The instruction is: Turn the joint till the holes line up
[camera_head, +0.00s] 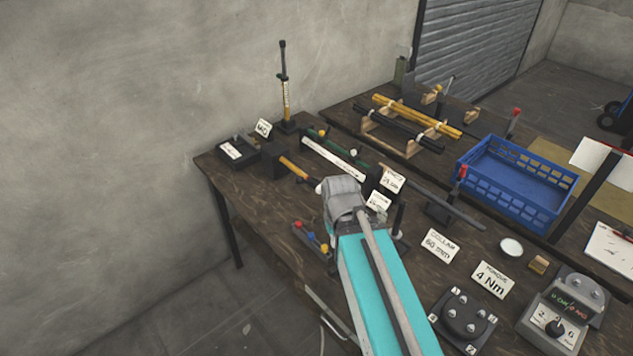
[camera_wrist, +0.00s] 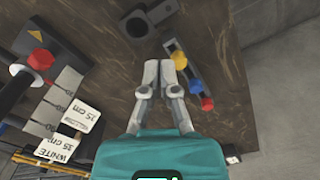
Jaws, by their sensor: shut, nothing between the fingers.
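In the wrist view my gripper (camera_wrist: 165,68) is shut and empty, its two fingertips side by side above the dark wooden bench (camera_wrist: 110,100). Just beyond the fingertips stands a dark grey block (camera_wrist: 138,24) with a round opening. It may be the joint, but I cannot tell; its holes cannot be compared from here. In the head view my teal arm reaches over the bench and hides my fingertips and this block.
A dark strip with red, yellow and blue knobs (camera_wrist: 188,74) lies right of my fingertips; it also shows in the head view (camera_head: 312,239). Sign cards (camera_wrist: 70,120) and a red-topped post (camera_wrist: 35,62) stand at left. A blue crate (camera_head: 512,180) is on the farther bench.

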